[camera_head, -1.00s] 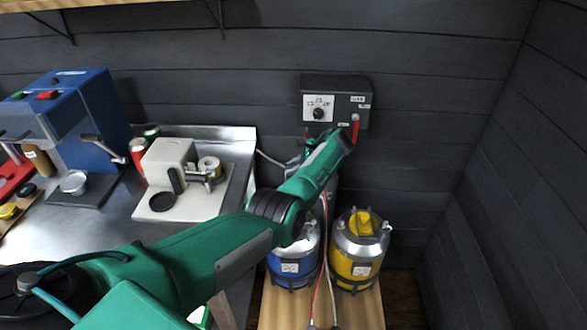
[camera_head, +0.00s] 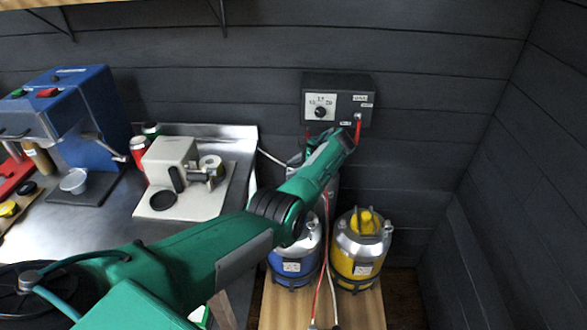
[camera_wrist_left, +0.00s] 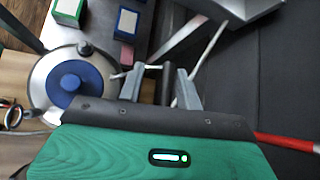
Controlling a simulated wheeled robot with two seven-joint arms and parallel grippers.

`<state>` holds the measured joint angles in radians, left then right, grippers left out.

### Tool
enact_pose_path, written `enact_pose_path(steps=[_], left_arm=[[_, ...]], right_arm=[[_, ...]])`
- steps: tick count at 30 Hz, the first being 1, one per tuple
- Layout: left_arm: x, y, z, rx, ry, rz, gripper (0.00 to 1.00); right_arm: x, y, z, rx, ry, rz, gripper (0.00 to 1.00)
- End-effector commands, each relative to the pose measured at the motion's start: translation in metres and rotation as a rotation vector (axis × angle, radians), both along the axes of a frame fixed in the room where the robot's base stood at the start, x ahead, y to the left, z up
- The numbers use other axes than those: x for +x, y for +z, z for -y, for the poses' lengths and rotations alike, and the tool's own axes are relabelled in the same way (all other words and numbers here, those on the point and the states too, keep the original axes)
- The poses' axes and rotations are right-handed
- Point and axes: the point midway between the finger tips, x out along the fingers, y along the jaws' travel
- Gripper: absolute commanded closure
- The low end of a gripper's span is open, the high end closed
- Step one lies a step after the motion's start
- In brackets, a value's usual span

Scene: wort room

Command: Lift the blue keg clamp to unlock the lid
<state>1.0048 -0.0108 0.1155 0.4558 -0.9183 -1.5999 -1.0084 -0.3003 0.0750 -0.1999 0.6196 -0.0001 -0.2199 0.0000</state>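The blue keg (camera_head: 294,262) stands on a wooden board, partly hidden in the head view behind my left arm. In the left wrist view its round metal lid (camera_wrist_left: 45,72) with a blue centre cap (camera_wrist_left: 75,84) lies to the left of my left gripper. My left gripper (camera_wrist_left: 163,85) has its two grey fingers apart, with a narrow dark strip between them; I cannot tell if that is an object or background. In the head view the gripper end (camera_head: 312,150) is above and behind the blue keg, near the wall. The keg clamp cannot be made out clearly. My right gripper is out of view.
A yellow keg (camera_head: 357,258) stands just right of the blue one. A black control box (camera_head: 345,90) with a dial is on the wall above. Red and white hoses (camera_head: 322,275) run down between the kegs. A metal counter (camera_head: 95,225) with machines is at left.

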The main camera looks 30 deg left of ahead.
Motion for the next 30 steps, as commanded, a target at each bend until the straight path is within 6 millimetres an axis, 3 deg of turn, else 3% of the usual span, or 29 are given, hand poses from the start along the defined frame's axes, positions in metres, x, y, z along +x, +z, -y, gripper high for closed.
enact_pose_path(steps=[15, 21, 30], left_arm=[[0.013, 0.064, 0.072, -0.004, 0.0, 0.001, 0.66], [0.014, 0.075, 0.084, -0.004, 0.0, -0.002, 0.66], [0.014, 0.076, 0.084, -0.005, 0.001, -0.002, 0.66]], right_arm=[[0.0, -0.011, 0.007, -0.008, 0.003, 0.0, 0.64], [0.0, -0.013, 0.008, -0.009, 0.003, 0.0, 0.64], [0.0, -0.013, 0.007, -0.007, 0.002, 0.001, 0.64]])
